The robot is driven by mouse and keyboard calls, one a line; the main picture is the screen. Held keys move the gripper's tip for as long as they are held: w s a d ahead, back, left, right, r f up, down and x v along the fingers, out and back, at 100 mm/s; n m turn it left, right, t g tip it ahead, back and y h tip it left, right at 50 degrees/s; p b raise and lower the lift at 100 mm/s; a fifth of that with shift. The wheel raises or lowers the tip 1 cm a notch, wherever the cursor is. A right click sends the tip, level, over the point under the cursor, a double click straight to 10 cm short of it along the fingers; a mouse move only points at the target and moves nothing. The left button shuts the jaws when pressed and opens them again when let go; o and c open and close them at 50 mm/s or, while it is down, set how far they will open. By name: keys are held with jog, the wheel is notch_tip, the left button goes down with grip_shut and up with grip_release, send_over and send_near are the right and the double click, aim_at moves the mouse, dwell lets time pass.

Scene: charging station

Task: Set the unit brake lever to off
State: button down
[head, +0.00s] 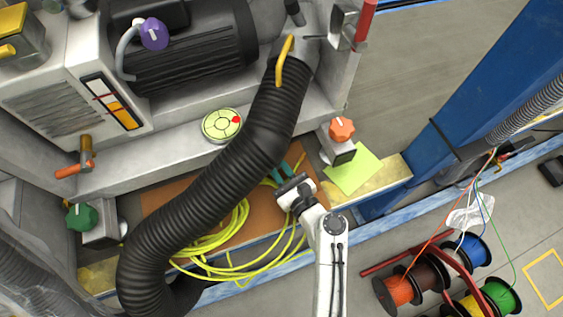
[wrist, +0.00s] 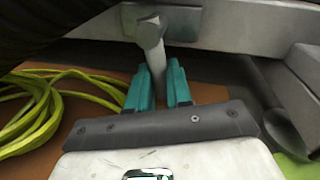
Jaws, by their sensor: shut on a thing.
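My gripper (head: 287,172) is low at the front of the unit, beside the black corrugated hose (head: 215,165). In the wrist view its teal fingers (wrist: 157,82) are closed around a grey lever (wrist: 152,36) with a rounded end. The lever stands between the fingers, its end rising past the tips in front of the unit's pale frame (wrist: 235,22). In the head view the hose and my gripper hide this lever. No marking for off is readable, so I cannot tell its setting.
An orange knob (head: 341,129) on a grey box and a green-yellow sheet (head: 352,170) lie to the right. Yellow cable (head: 225,238) coils at the left on a brown board. An orange-handled valve (head: 75,168) and green knob (head: 81,216) are far left. Cable spools (head: 420,272) stand lower right.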

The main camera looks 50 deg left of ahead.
jog(key=shift+s+a+f+m, duration=0.15)
jog(key=shift+s+m, duration=0.25)
jog(key=shift+m, duration=0.7)
jog(key=shift+s, duration=0.1)
jog(key=c, duration=1)
grip_release()
jog(key=shift+c, duration=0.2)
jog(key=d, duration=0.3)
jog(key=s+d+p, duration=0.1)
jog(key=d, duration=0.3)
jog(key=s+d+p, duration=0.1)
jog(key=d, duration=0.2)
jog(key=shift+d, duration=0.3)
